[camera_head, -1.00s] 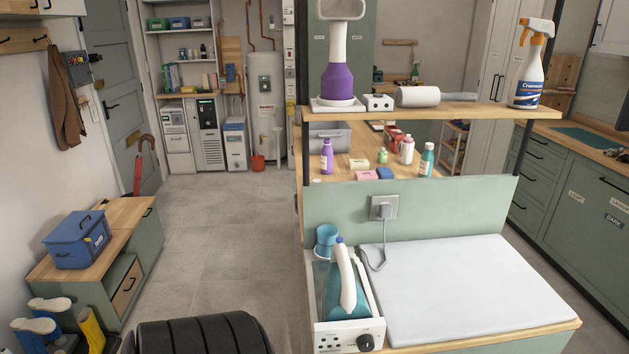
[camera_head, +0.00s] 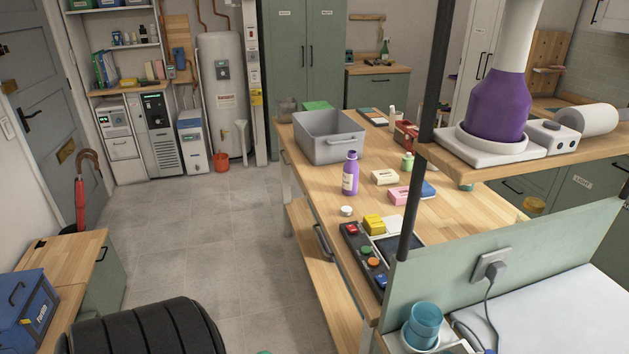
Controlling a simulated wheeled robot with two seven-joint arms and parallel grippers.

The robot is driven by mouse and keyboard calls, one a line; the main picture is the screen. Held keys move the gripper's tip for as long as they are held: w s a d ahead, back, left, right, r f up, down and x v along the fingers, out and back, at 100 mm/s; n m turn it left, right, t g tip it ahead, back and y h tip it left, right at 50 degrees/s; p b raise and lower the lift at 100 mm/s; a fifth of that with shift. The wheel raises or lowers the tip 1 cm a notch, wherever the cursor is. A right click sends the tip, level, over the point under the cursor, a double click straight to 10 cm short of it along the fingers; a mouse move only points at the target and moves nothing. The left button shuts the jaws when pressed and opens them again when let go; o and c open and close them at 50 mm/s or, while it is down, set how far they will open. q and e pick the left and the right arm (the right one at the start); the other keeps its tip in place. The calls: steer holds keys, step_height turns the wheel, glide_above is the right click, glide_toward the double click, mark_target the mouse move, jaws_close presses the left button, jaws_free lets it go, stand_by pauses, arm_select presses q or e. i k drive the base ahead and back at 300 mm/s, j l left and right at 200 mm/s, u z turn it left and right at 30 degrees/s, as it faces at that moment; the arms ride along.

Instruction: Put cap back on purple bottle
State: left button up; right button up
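The purple bottle (camera_head: 350,174) with a white label stands upright on the wooden worktop, near its left edge. Its purple neck shows no separate cap on it. A small round white cap (camera_head: 346,211) lies on the worktop in front of the bottle, apart from it and close to the left edge. Neither my left nor my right gripper is in view.
A grey bin (camera_head: 329,138) stands behind the bottle. Soap bars (camera_head: 385,177) lie right of it. A yellow block (camera_head: 374,224) and a control panel (camera_head: 362,252) are in front. A shelf post (camera_head: 430,125) rises at right. Floor (camera_head: 235,240) is clear at left.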

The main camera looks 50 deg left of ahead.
mark_target(349, 185)
steer(key=j, duration=0.75)
steer(key=k+j, duration=0.1)
steer(key=j, duration=0.65)
